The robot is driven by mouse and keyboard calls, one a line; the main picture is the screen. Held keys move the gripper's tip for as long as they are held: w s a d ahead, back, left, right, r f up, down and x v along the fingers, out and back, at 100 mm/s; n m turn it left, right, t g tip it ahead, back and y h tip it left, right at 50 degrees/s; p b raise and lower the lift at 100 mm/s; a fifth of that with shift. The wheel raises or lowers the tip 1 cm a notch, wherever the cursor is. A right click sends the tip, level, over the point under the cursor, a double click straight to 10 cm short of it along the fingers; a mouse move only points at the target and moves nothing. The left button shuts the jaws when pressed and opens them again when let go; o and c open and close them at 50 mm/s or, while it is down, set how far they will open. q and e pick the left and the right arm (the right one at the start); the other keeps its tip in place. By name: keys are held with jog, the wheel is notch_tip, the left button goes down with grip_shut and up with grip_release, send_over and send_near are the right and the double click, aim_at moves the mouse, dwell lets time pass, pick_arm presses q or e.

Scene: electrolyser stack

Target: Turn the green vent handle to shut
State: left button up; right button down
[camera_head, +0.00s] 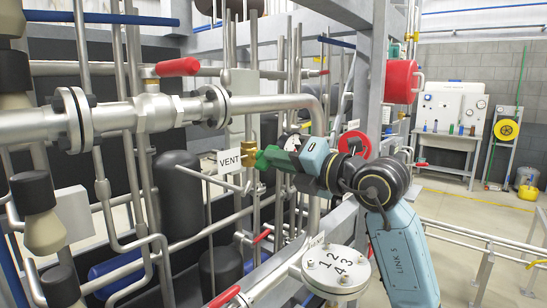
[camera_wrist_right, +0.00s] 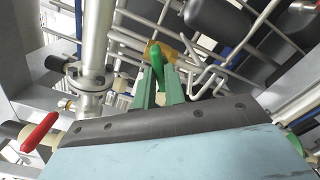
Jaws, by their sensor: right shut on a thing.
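The green vent handle (camera_wrist_right: 157,62) sits on a brass valve, which shows in the head view (camera_head: 250,153) beside a white VENT label (camera_head: 229,161). My right gripper (camera_head: 262,158) reaches in from the right and is at the valve. In the wrist view its two green fingers (camera_wrist_right: 161,88) are shut on the handle, one on each side. In the head view the fingers hide most of the handle, so its angle is hard to tell there. My left gripper is not in view.
A red-handled valve (camera_head: 178,67) sits on the large steel pipe to the left. Other red handles (camera_head: 262,235) and thin pipes surround the vent. A round flange marked with numbers (camera_head: 336,268) is below my right arm. A bench (camera_head: 447,140) stands at the far right.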

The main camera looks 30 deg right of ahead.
jog(key=shift+m+p, duration=1.1)
jog(key=shift+m, duration=0.4)
jog(key=m+p, duration=0.4)
jog(key=p, duration=0.1)
jog(key=shift+r, duration=0.1)
jog(key=c, duration=1.3)
grip_release()
jog(key=shift+s, duration=0.1)
jog(key=p+v, duration=0.1)
jog(key=v, duration=0.6)
